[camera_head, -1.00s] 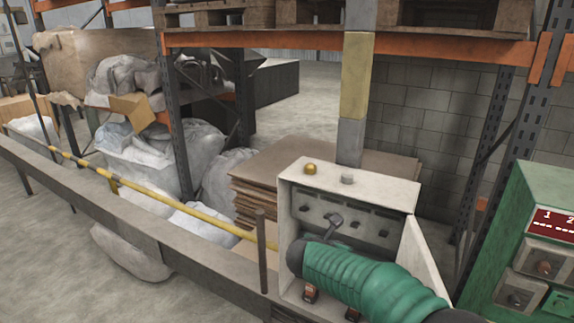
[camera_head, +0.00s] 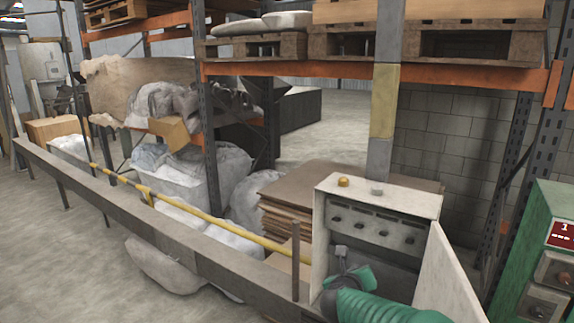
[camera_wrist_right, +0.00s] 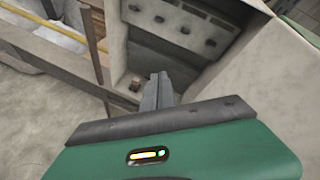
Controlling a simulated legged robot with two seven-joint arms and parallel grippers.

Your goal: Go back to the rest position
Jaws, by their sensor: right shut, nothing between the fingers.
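My right arm, in a ribbed green sleeve, comes in at the bottom right of the head view. Its gripper (camera_head: 341,252) is in front of the open grey-white box (camera_head: 428,198). In the right wrist view the two grey fingers (camera_wrist_right: 158,82) are together, with nothing between them. They point toward the inside of the box (camera_wrist_right: 118,45), and I see no clear contact. My left gripper is in neither view.
The box door (camera_head: 448,275) hangs open at the right, beside a green cabinet (camera_head: 555,215). A grey rail (camera_head: 190,250) and a yellow bar (camera_head: 205,217) run along the left. Racks with pallets (camera_head: 460,42) and sacks stand behind.

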